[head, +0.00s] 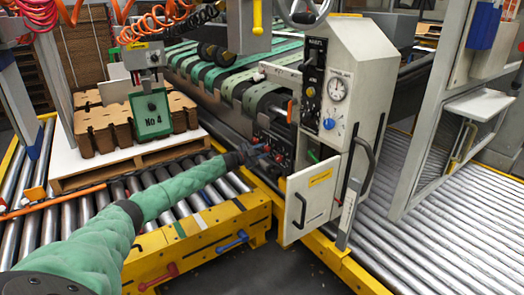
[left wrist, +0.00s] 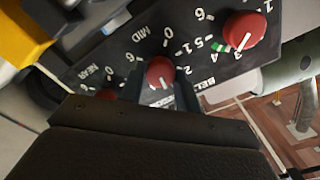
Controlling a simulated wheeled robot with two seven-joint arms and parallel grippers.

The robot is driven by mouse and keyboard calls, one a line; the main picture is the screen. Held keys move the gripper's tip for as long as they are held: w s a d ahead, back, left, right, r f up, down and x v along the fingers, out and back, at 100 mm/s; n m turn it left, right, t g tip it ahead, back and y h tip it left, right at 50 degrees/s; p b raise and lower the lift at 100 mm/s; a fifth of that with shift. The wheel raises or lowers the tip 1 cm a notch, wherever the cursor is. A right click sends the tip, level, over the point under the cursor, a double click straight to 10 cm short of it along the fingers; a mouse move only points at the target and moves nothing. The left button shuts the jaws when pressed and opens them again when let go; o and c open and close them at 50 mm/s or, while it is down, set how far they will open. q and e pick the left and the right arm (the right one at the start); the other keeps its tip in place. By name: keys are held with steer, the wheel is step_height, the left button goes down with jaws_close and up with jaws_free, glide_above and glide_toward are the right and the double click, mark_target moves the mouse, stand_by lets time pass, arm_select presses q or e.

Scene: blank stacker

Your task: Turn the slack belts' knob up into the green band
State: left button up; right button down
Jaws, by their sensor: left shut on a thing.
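A dark panel with three red knobs fills the upper part of the left wrist view. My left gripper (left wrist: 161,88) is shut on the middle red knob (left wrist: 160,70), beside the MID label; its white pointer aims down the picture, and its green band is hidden. The knob at upper right (left wrist: 245,28) has a green mark (left wrist: 219,46) near its pointer. The knob by the NEAR label (left wrist: 106,94) is partly covered. In the head view my left gripper (head: 257,153) reaches the panel (head: 276,150) below the green belts (head: 245,85). Belt tension is unclear.
A beige machine cabinet (head: 352,75) with a gauge, blue knob and open door (head: 310,200) stands right of the gripper. A roller conveyor with yellow frame (head: 205,240) lies under my left arm. A pallet of brown sheets (head: 100,130) stands at left.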

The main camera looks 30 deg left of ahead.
arm_select(q)
steer(key=m, duration=0.3)
steer(key=shift+f+m, duration=0.15)
steer(key=shift+m, duration=0.25)
steer(key=shift+d+m+b, duration=0.1)
steer(key=shift+m+b, duration=0.4)
steer(key=shift+m, duration=1.4)
steer(key=o, duration=1)
steer(key=shift+c, duration=0.2)
steer(key=shift+s, duration=0.1)
steer(key=p+v, duration=0.1)
steer(key=v, duration=0.6)
steer(key=shift+s, duration=0.3)
steer(key=shift+a, duration=0.2)
